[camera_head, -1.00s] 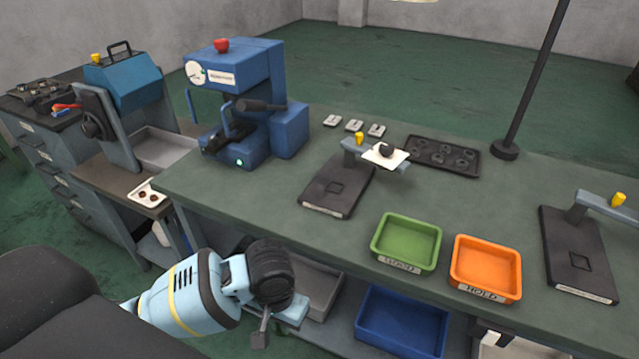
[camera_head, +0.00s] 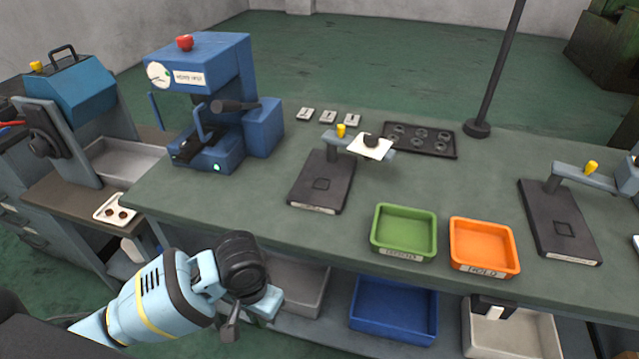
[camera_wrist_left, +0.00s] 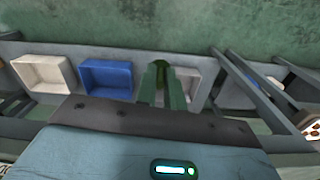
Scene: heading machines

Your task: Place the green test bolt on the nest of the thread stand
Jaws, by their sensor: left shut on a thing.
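My left gripper (camera_head: 248,318) is low in front of the bench, below its top. In the left wrist view its fingers (camera_wrist_left: 163,90) are shut on a dark green piece (camera_wrist_left: 161,73), which looks like the green test bolt; its shape is mostly hidden. Two dark stands are on the bench: one at the middle (camera_head: 313,194) with a yellow knob and a white plate, one at the right (camera_head: 547,212) with a yellow knob. Their labels are too small to read, so I cannot tell which is the thread stand. Each has a small square outline on its base.
A green tray (camera_head: 404,254) and an orange tray (camera_head: 483,270) stand along the bench's front edge. A blue press (camera_head: 215,95) is at the left. A dark pitted tray (camera_head: 453,153) and a pole (camera_head: 497,75) are behind. A blue bin (camera_head: 393,335) is on the shelf below.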

